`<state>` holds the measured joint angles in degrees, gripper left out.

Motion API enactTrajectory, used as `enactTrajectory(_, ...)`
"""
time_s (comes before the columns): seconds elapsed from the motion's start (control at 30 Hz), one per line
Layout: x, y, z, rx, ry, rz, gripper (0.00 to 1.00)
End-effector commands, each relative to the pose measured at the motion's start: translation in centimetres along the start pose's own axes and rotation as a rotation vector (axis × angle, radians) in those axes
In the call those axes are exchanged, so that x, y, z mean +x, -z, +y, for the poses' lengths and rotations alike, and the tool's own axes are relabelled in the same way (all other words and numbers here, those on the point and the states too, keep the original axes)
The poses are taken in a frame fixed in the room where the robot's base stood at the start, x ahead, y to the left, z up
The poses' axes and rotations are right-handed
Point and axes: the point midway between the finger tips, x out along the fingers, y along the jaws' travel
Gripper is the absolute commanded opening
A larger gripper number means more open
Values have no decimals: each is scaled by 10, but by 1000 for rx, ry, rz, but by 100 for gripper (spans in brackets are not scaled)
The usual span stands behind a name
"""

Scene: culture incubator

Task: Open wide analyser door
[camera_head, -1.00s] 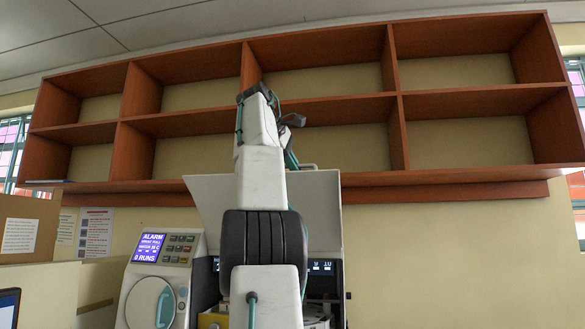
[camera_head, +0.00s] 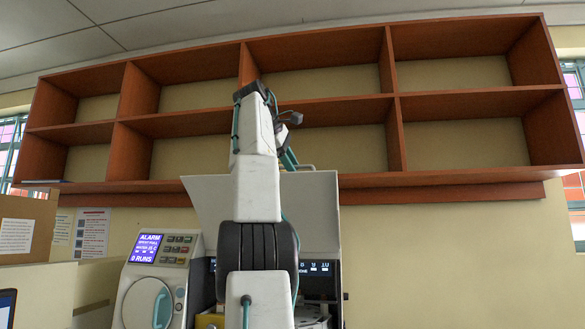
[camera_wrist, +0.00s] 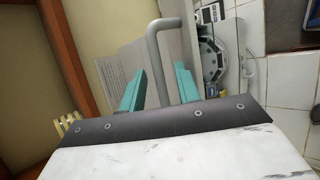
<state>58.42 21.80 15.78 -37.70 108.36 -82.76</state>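The wide analyser door (camera_head: 205,200) is a pale panel standing raised above the analyser's dark front opening, partly hidden behind my arm. Its grey bar handle (camera_head: 303,168) shows at the top edge. In the wrist view, the handle (camera_wrist: 154,55) is a bent bar reaching between the teal fingers of my gripper (camera_wrist: 159,88). The fingers are apart, with gaps showing on both sides of the bar. In the head view, my gripper (camera_head: 289,160) is beside the handle, mostly hidden by the arm.
A smaller machine (camera_head: 150,285) with an alarm screen and round door stands left of the analyser. A cardboard box (camera_head: 25,230) is at far left. The wall right of the analyser is clear.

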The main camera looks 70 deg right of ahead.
Motion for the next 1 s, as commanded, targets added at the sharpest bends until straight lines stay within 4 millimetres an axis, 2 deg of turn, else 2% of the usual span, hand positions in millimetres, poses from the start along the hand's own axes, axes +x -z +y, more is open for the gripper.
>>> enactTrajectory(0.4, -21, 8, -18, -3, 0, 3, 33)
enactTrajectory(0.7, -66, 27, -58, -5, -1, 4, 33)
enactTrajectory(1.0, -85, 35, -77, -2, 1, 0, 33)
